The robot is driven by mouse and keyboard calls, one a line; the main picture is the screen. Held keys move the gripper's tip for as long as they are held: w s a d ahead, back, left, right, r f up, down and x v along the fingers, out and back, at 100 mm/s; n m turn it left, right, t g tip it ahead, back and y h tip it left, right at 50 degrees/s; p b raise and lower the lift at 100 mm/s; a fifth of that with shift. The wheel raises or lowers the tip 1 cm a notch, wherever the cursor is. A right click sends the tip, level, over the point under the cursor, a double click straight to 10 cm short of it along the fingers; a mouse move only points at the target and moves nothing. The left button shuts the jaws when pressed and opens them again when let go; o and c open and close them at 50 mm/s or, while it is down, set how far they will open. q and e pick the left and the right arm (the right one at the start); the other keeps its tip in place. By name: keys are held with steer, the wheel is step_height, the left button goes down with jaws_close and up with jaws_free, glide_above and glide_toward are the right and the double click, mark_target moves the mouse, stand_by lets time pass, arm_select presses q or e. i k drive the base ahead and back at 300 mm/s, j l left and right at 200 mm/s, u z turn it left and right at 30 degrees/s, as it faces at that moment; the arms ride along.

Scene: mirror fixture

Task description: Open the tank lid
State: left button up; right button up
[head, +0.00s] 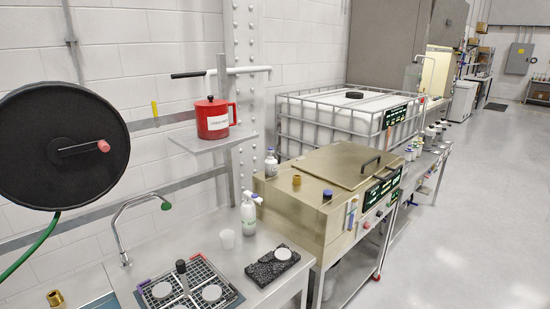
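A metal tank (290,213) with a brownish sheen stands right of the middle in the head view. Its flat lid (335,163) lies level on top and looks shut. A dark bar handle (371,160) sits on the lid near its right edge. The tank's front has dark display panels (382,187) and several small knobs. Neither of my grippers shows in this view.
A sink counter with a curved tap (138,207), a white spray bottle (248,214) and a black block (272,264) adjoins the tank at left. A red pot (212,118) stands on a shelf. A caged white container (345,112) is behind. The floor (465,220) at right is clear.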

mark_target(348, 165)
steer(key=i+l+u, duration=0.25)
steer(key=l+u, duration=0.25)
steer(key=i+l+u, duration=0.25)
steer(key=l, duration=0.15)
steer(key=l+u, duration=0.35)
steer(key=l, duration=0.65)
steer(key=i+l+u, duration=0.1)
steer(key=l, duration=1)
steer(key=i+l+u, duration=0.1)
steer(key=l, duration=1)
